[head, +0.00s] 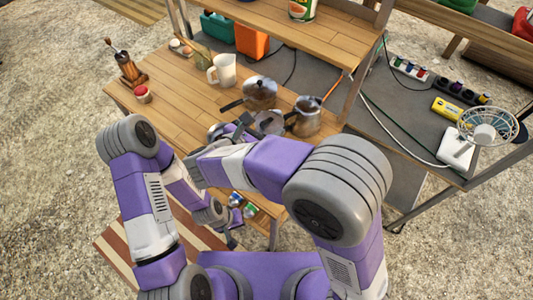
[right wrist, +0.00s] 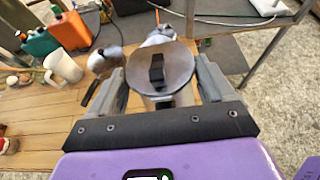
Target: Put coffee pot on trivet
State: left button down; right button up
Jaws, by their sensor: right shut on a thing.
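A shiny metal coffee pot (head: 305,117) with a dark handle stands near the right edge of the wooden table; it also shows in the right wrist view (right wrist: 160,36). My right gripper (head: 253,127) is shut on a round grey metal lid-like piece (head: 269,122) with a black knob. In the right wrist view this piece (right wrist: 178,64) sits between the two fingers, in front of the coffee pot. I cannot tell whether they touch. My left gripper (head: 231,238) is low, in front of the table edge; its jaws are too small to read. I cannot make out a trivet.
A white mug (head: 223,70), a red-lidded jar (head: 142,94) and a wooden grinder (head: 129,70) stand further left. The table's front left is clear.

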jog(key=f, duration=0.3)
jog(key=f+b, duration=0.1)
jog(key=shift+s+f, duration=0.2)
jog(key=shift+s, duration=0.15)
jog(key=shift+w+f+b, duration=0.1)
jog(key=shift+f+b, duration=0.35)
jog(key=shift+f, duration=1.65)
jog(key=shift+f+b, duration=0.45)
jog(key=shift+f, duration=0.25)
jog(key=o, duration=1.5)
jog(key=shift+s+f, duration=0.1)
jog(key=shift+s, duration=0.1)
jog(key=shift+o, duration=1.2)
jog(key=shift+w, duration=0.2)
jog(key=shift+s, duration=0.1)
